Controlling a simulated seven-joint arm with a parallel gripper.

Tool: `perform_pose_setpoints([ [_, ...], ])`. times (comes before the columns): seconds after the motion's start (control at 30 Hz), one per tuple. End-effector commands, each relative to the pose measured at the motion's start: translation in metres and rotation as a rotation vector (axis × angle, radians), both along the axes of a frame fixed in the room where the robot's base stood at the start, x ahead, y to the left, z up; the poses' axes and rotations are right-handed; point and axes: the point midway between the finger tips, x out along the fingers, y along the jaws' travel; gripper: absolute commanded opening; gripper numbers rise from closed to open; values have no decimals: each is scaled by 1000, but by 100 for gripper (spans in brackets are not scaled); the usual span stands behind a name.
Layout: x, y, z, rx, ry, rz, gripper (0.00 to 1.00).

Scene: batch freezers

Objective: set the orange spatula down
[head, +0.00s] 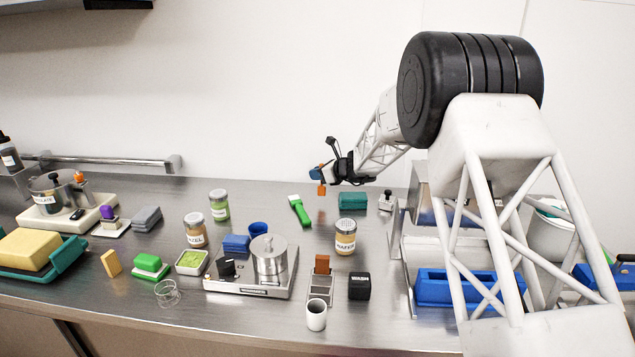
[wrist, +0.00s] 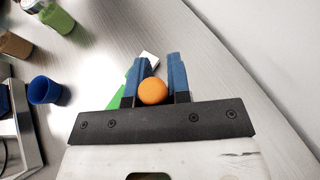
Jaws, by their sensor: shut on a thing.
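My gripper (head: 319,174) is above the back of the steel counter in the head view, with its blue fingers shut on the orange spatula. A small orange part of the spatula (head: 321,189) shows just below the fingers. In the wrist view, the round orange end of the spatula (wrist: 153,92) sits between the two blue fingers (wrist: 163,78); the rest of it is hidden. A green spatula (head: 300,211) with a white end lies on the counter below and left of my gripper. It also shows partly behind the fingers in the wrist view (wrist: 115,99).
A teal block (head: 352,201) and a WAFER jar (head: 345,238) stand right of the green spatula. A blue cup (head: 258,229), a scale with a metal pot (head: 269,257) and labelled jars (head: 195,231) stand left. The wall is close behind.

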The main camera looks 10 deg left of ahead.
Motion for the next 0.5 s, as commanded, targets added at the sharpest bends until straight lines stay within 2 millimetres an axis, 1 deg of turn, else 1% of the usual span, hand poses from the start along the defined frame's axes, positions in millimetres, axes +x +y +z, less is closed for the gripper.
perform_pose_setpoints([
  [0.1,0,0,-13,0,2,1,0],
  [0.27,0,0,-27,0,1,0,0],
  [0.5,0,0,-31,0,0,0,0],
])
